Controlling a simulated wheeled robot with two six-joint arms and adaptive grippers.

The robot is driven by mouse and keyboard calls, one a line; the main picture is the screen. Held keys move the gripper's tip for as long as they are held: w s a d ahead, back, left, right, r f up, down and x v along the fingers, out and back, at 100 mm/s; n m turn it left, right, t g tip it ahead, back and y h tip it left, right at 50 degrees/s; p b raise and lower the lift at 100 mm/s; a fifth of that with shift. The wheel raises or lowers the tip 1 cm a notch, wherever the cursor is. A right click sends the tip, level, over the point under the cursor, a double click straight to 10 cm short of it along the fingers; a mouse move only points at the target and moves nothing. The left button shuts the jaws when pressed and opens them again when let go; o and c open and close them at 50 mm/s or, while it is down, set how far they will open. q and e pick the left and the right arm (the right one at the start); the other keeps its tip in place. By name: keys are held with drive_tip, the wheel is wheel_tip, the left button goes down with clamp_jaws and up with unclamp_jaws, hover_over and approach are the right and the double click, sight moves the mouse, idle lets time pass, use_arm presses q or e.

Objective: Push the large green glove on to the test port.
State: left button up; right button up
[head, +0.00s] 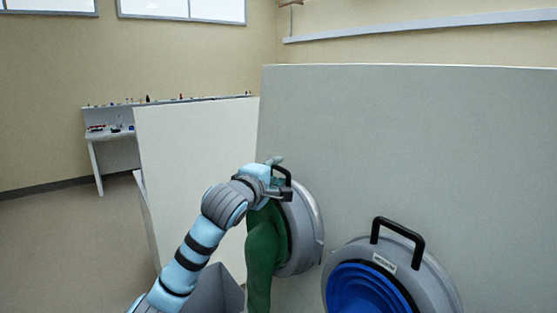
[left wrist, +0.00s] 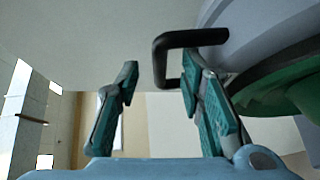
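The large green glove (head: 262,250) hangs from a round grey ring (head: 306,230) at the pale upright panel, right of my left arm. Its green edge also shows in the left wrist view (left wrist: 285,95). I cannot tell whether the ring sits flush on the panel; any port behind it is hidden. The ring has a black handle (head: 286,172), which in the left wrist view (left wrist: 190,40) reaches between my fingers. My left gripper (head: 277,179) is at this handle, with its teal fingers (left wrist: 158,88) apart and a gap beside the bar. My right gripper is not in view.
A second grey ring with a blue glove (head: 368,290) and its own black handle (head: 398,232) is at lower right. The tall panel (head: 420,150) fills the right side. A lower white panel (head: 195,150) stands behind my arm. Open floor (head: 60,240) lies at left.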

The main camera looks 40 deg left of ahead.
sight(279, 171)
use_arm(q)
drive_tip(key=x, duration=0.3)
drive_tip(key=shift+w+d+f, duration=0.1)
drive_tip(key=shift+w, duration=0.2)
drive_tip(key=shift+s, duration=0.55)
drive_tip(key=shift+c, duration=1.2)
clamp_jaws()
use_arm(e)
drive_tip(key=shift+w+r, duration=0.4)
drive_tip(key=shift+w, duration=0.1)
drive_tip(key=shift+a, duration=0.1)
